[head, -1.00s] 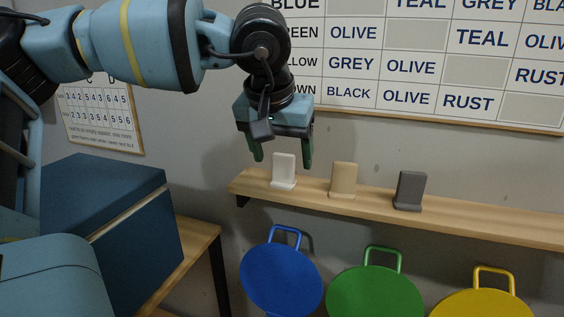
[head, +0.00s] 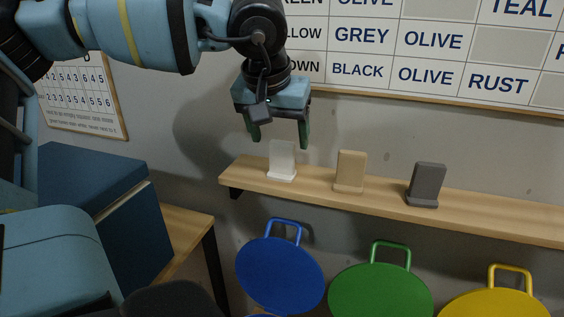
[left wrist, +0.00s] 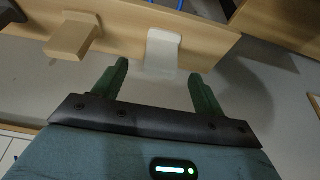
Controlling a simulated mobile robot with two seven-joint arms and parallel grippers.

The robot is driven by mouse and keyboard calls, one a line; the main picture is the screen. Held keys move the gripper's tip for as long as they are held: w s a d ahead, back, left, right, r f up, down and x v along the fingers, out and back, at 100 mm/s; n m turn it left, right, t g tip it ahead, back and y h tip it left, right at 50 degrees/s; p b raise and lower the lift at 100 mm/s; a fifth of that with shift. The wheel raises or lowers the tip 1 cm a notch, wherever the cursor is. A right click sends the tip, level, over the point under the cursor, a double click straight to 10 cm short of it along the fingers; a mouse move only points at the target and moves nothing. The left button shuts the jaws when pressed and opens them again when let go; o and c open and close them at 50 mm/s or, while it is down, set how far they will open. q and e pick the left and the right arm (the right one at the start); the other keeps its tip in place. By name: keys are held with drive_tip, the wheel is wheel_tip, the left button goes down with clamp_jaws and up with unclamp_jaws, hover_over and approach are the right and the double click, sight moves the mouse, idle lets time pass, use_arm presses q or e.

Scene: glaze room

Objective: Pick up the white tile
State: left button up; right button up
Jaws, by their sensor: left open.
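The white tile (head: 281,158) stands upright in a small foot at the left end of the wooden shelf (head: 460,210). My left gripper (head: 279,138) is open, pointing down, with its green fingertips just above the tile and to either side of it. In the left wrist view, the white tile (left wrist: 163,50) lies ahead between the open fingers (left wrist: 158,80), and they do not appear to touch it. A tan tile (head: 351,170) and a dark grey tile (head: 427,183) stand further right on the same shelf. My right gripper does not show.
Blue (head: 280,275), green (head: 380,292) and yellow (head: 497,304) round, handled pieces hang below the shelf. A word board (head: 420,50) is on the wall above. A dark blue box (head: 95,200) stands on a wooden table (head: 190,235) at left.

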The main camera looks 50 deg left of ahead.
sight(281, 144)
use_arm(q)
drive_tip(key=shift+x, duration=2.8)
drive_tip(key=shift+w+a+r, duration=0.1)
drive_tip(key=shift+w+a, duration=0.05)
drive_tip(key=shift+a, duration=0.05)
drive_tip(key=c, duration=1.1)
